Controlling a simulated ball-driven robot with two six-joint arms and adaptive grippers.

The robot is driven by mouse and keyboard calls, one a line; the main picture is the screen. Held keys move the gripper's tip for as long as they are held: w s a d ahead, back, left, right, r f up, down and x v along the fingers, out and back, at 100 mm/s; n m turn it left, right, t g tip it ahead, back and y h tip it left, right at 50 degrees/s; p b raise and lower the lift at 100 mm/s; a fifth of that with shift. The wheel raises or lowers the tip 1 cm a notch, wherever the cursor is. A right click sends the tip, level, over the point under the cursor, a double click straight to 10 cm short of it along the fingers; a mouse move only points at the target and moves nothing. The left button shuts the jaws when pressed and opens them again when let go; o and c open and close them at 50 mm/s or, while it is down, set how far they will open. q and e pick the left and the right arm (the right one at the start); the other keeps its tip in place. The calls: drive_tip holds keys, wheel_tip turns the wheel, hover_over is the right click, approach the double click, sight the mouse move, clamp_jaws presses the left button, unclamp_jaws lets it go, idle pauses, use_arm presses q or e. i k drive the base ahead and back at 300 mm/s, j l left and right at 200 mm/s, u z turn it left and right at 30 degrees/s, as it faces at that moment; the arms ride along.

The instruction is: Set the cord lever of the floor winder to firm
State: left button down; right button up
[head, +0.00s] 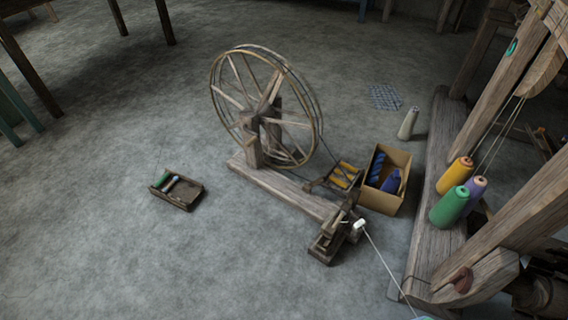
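The floor winder (283,191) stands on the floor in the middle of the head view. Its large spoked wheel (233,97) rises at the back left end of a wooden base plank. A small wooden spindle head (327,245) sits at the near right end. A small white piece (359,225) is at the spindle head, and a pale thread runs from it to the bottom edge. Slim wooden parts stick up around the spindle head; I cannot tell which is the cord lever or how it is set. Neither gripper is in view.
A small wooden tray (184,203) with bobbins lies left of the winder. A cardboard box (381,200) with blue items stands close to its right. A pale cone (408,123) stands behind. The loom frame (437,185) with several yarn cones fills the right.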

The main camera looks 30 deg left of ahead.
sight(321, 179)
drive_tip(key=i+j+u, duration=0.1)
drive_tip(key=i+u, duration=0.2)
drive_tip(key=u, duration=0.2)
drive_tip(key=i+l+u, duration=0.15)
drive_tip(key=i+u, duration=0.2)
drive_tip(key=i+l+u, duration=0.2)
drive_tip(key=i+u, duration=0.2)
